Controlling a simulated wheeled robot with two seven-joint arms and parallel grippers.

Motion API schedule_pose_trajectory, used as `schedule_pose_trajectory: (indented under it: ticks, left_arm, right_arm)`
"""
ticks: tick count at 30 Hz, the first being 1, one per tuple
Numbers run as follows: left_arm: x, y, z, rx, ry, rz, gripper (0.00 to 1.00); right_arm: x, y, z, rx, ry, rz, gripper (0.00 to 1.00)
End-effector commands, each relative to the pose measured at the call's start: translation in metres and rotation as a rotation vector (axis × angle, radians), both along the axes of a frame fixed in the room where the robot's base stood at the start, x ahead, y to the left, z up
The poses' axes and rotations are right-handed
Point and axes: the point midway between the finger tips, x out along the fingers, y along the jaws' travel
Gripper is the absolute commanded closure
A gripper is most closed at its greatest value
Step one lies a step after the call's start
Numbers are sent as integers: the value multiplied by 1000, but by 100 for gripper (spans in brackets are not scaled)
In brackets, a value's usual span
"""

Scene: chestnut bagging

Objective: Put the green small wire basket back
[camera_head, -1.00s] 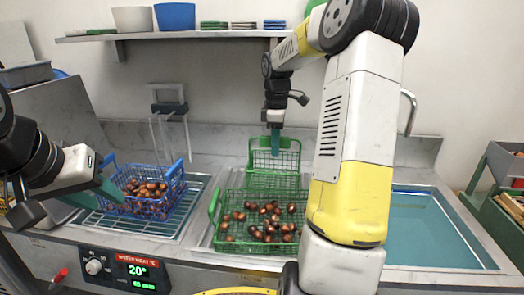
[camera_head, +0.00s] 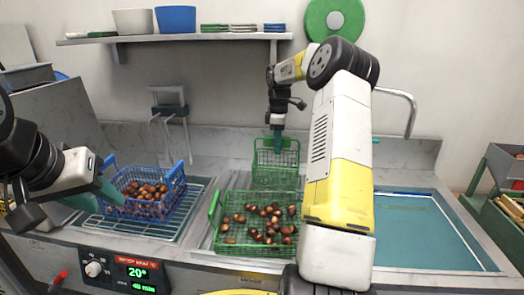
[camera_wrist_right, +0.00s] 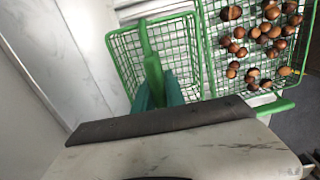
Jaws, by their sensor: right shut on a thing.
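The green small wire basket (camera_head: 276,164) looks empty and hangs upright behind the larger green basket in the head view. My right gripper (camera_head: 277,133) is shut on its upper rim or handle. In the right wrist view the teal fingers of my right gripper (camera_wrist_right: 158,88) close on a green bar of the small basket (camera_wrist_right: 185,40). My left gripper (camera_head: 92,196) is at the near left corner of the blue wire basket (camera_head: 177,185), which holds chestnuts. Whether its fingers are closed on the rim is unclear.
The larger green basket (camera_head: 213,208) with chestnuts sits in the middle of the counter; it also shows in the right wrist view (camera_wrist_right: 204,50). A blue-green basin (camera_head: 425,235) lies to the right. A shelf (camera_head: 180,37) with bowls is above. A tap (camera_head: 412,110) stands behind my right arm.

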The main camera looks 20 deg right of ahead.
Motion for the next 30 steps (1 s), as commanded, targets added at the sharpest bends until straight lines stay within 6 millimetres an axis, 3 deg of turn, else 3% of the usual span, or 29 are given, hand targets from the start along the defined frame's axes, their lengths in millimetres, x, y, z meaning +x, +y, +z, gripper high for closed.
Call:
schedule_pose_trajectory:
  ticks: [5, 16, 17, 20, 30]
  left_arm:
    - [0, 0, 0, 0, 0, 0, 64]
    - [0, 0, 0, 0, 0, 0, 64]
    - [0, 0, 0, 0, 0, 0, 64]
    - [0, 0, 0, 0, 0, 0, 64]
    - [0, 0, 0, 0, 0, 0, 64]
  right_arm:
    - [2, 0, -26, 3, 1, 1, 100]
    - [4, -1, -30, 0, 0, 1, 100]
    - [4, -1, -31, 0, 1, 1, 83]
    - [4, -1, -31, 1, 0, 1, 63]
    - [4, -2, -29, 1, 0, 0, 63]
